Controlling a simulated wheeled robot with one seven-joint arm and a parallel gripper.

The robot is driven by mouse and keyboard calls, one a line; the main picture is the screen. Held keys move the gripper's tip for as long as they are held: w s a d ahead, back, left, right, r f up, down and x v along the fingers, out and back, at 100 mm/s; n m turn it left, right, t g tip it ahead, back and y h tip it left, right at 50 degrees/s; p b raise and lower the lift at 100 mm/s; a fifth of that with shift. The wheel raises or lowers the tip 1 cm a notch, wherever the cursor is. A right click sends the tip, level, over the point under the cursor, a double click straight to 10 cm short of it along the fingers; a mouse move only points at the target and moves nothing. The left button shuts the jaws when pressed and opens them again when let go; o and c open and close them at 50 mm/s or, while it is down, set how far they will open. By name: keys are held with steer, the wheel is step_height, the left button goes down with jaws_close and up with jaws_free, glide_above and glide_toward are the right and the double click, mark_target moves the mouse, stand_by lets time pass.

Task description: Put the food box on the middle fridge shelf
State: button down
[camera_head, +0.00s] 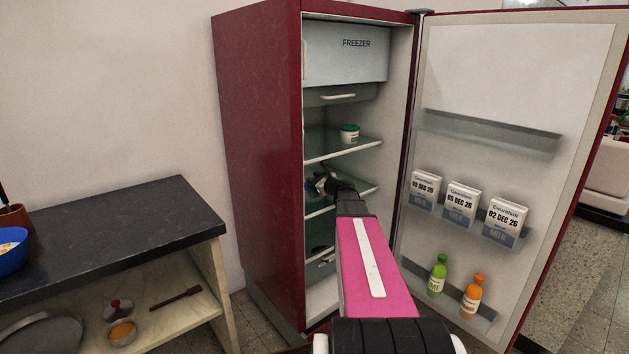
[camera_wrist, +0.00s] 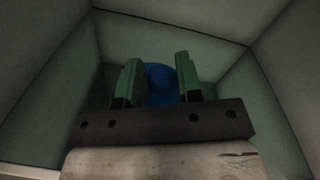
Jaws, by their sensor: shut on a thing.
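My gripper (camera_head: 322,183) reaches into the open fridge at the level of the middle shelf (camera_head: 368,189). It is small and partly hidden by my arm in the head view. In the wrist view my gripper (camera_wrist: 158,68) has its two green-lit fingers on either side of a blue, rounded thing (camera_wrist: 162,85), apparently the food box. It is shut on this thing. Most of the blue thing is hidden behind the fingers and the palm. I cannot tell whether it touches the shelf.
A white-and-green tub (camera_head: 349,134) stands on the upper shelf (camera_head: 345,149), below the freezer compartment (camera_head: 345,55). The fridge door (camera_head: 520,60) is open to the right, with milk cartons (camera_head: 461,204) and bottles (camera_head: 437,275) in its racks. A dark-topped counter (camera_head: 110,225) stands at left.

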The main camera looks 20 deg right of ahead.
steer(key=shift+f, duration=0.1)
steer(key=c, duration=0.8)
jaws_free()
steer(key=shift+s, duration=0.1)
steer(key=v, duration=1.1)
steer(key=shift+s+d, duration=0.15)
steer(key=shift+s, duration=0.25)
